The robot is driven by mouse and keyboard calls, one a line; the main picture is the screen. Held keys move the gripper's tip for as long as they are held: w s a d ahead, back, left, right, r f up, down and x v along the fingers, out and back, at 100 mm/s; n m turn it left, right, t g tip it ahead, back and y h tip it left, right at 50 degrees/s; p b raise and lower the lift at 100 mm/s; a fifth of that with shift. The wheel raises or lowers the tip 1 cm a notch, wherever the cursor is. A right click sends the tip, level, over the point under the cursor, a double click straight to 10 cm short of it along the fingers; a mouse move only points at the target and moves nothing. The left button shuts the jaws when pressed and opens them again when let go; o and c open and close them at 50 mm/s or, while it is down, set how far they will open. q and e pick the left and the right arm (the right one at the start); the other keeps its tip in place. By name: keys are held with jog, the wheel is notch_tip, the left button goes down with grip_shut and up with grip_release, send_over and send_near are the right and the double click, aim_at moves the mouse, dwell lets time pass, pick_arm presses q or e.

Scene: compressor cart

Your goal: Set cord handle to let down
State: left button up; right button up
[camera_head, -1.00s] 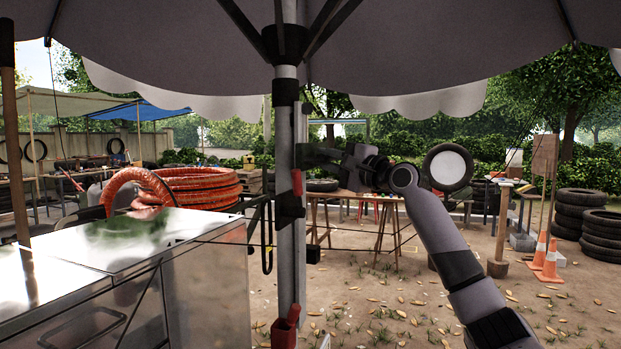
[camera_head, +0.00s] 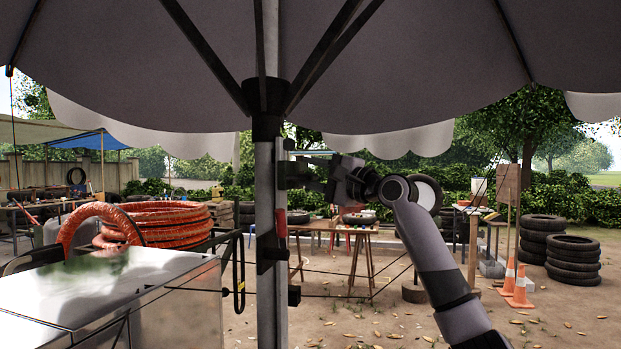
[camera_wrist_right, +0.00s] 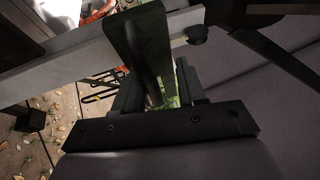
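The grey umbrella pole (camera_head: 265,210) stands upright left of centre in the head view, and it crosses the wrist view as a grey bar (camera_wrist_right: 75,55). A dark block-like part (camera_wrist_right: 140,45), perhaps the cord handle, sticks out from the pole. My right gripper (camera_head: 298,172) is beside the pole, below the canopy hub. In the wrist view its fingers (camera_wrist_right: 158,88) reach around the lower end of the dark part. A gap shows on the right of it, so the gripper looks open. A small red piece (camera_head: 281,222) is on the pole below. My left gripper is out of view.
The canopy (camera_head: 400,70) with its ribs spreads overhead. A shiny metal cart (camera_head: 110,290) stands at left with an orange hose coil (camera_head: 160,225) behind it. A wooden table (camera_head: 345,228), cones (camera_head: 518,285) and tyres (camera_head: 573,260) are farther back.

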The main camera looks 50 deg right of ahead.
jog(key=shift+f, duration=0.3)
jog(key=shift+s+f+b, duration=0.1)
jog(key=shift+s+b, duration=0.1)
jog(key=shift+b, duration=0.15)
jog(key=s+b, duration=0.2)
jog(key=s, duration=0.1)
jog(key=s+b, duration=0.1)
jog(key=s, duration=0.1)
jog(key=shift+s+f+b, duration=0.2)
jog(key=shift+f+b, duration=0.15)
jog(key=shift+f, duration=0.05)
jog(key=shift+s, duration=0.6)
